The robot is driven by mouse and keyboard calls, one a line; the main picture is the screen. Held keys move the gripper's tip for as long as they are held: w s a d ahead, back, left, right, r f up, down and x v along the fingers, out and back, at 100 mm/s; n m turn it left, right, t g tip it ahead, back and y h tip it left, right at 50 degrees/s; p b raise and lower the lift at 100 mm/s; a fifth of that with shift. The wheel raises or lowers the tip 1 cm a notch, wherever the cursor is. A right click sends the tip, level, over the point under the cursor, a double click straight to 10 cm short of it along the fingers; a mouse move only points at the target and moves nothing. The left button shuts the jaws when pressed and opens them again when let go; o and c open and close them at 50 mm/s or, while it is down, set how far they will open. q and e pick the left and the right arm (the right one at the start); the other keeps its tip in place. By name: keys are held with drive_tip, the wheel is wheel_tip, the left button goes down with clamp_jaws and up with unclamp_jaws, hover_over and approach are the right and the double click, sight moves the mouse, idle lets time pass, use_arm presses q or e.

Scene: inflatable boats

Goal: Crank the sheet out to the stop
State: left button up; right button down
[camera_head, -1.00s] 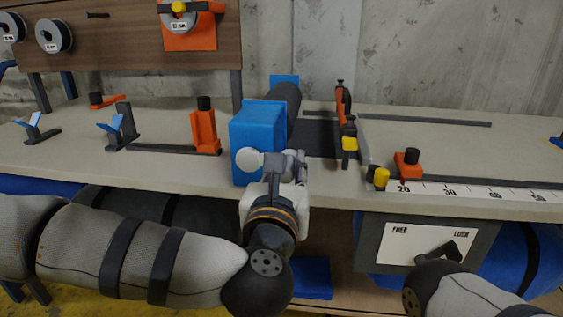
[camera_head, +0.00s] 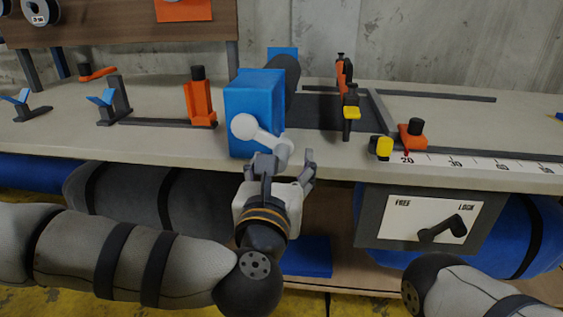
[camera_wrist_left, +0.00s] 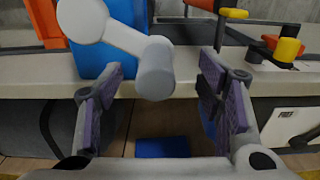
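The blue crank housing (camera_head: 255,95) stands at the table's front edge. Its pale crank (camera_head: 243,127) points right and slightly down to its handle (camera_head: 284,150). The handle also shows in the left wrist view (camera_wrist_left: 155,72), between the spread fingers. My left gripper (camera_head: 284,166) is open just in front of the handle; contact is not clear. The dark sheet (camera_head: 325,113) lies flat right of the roll (camera_head: 287,75), with a light grey bar (camera_head: 380,110) along its right edge. An orange stop (camera_head: 412,135) stands by the scale, right of the bar. My right gripper is out of view.
A FREE/LOCK panel (camera_head: 400,220) with a black lever (camera_head: 443,232) is below the table edge. A yellow knob (camera_head: 381,147) and an upright clamp (camera_head: 350,112) stand near the sheet. An orange block (camera_head: 199,100) is left of the housing.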

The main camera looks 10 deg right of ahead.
use_arm(q)
drive_tip(key=o, duration=0.6)
drive_tip(key=shift+w+a, duration=0.1)
drive_tip(key=shift+a, duration=0.05)
drive_tip(key=shift+c, duration=0.2)
drive_tip(key=shift+r, duration=0.1)
drive_tip(key=p+v, duration=0.2)
drive_tip(key=v, duration=0.7)
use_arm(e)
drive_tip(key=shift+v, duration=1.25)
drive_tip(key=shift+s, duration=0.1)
